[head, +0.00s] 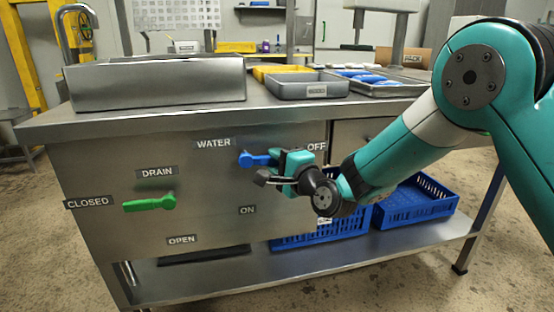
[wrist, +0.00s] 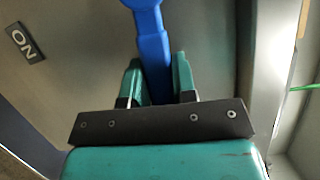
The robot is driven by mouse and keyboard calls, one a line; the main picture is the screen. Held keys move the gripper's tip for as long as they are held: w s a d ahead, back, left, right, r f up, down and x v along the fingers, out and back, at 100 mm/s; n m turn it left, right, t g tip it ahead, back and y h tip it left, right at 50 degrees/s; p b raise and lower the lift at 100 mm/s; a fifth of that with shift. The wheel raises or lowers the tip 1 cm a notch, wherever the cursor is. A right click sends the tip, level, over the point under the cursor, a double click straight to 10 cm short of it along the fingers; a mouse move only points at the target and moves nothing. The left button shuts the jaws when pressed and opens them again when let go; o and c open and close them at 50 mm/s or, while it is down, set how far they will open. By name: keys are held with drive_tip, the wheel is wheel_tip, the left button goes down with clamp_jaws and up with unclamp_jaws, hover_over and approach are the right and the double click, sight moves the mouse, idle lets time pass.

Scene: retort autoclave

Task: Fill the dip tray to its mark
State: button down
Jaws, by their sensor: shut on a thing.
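The blue water handle (head: 256,160) is on the steel front panel of the bench, between the WATER and OFF labels. It points right, toward OFF. My gripper (head: 282,162) is shut on the handle's end. In the wrist view, the blue handle (wrist: 152,50) runs down between the two teal fingers of my gripper (wrist: 158,80). The green drain handle (head: 150,203) points left, toward the CLOSED label. The steel dip basin (head: 160,85) stands at the bench's left end under a curved tap (head: 75,30). Its inside and any water or mark are hidden behind its front wall.
A grey tray (head: 307,87) and a tray with blue and white items (head: 390,88) stand on the bench right of the basin. Blue crates (head: 415,205) sit on the lower shelf. The ON label (head: 247,210) is below the water handle. Floor in front is clear.

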drive_tip(key=shift+s+a+f+m+t+p, duration=0.1)
drive_tip(key=shift+a+f+m+t+p, duration=0.2)
drive_tip(key=shift+f+m+t, duration=0.7)
drive_tip(key=shift+s+a+f+m+t+p, duration=0.15)
drive_tip(key=shift+a+f+m, duration=0.25)
drive_tip(key=shift+m, duration=1.35)
drive_tip(key=shift+a+f+m+t+p, duration=0.25)
drive_tip(key=shift+f+m+t, duration=0.35)
drive_tip(key=shift+m, duration=0.75)
drive_tip(key=shift+f, duration=0.2)
drive_tip(key=c, duration=0.9)
unclamp_jaws()
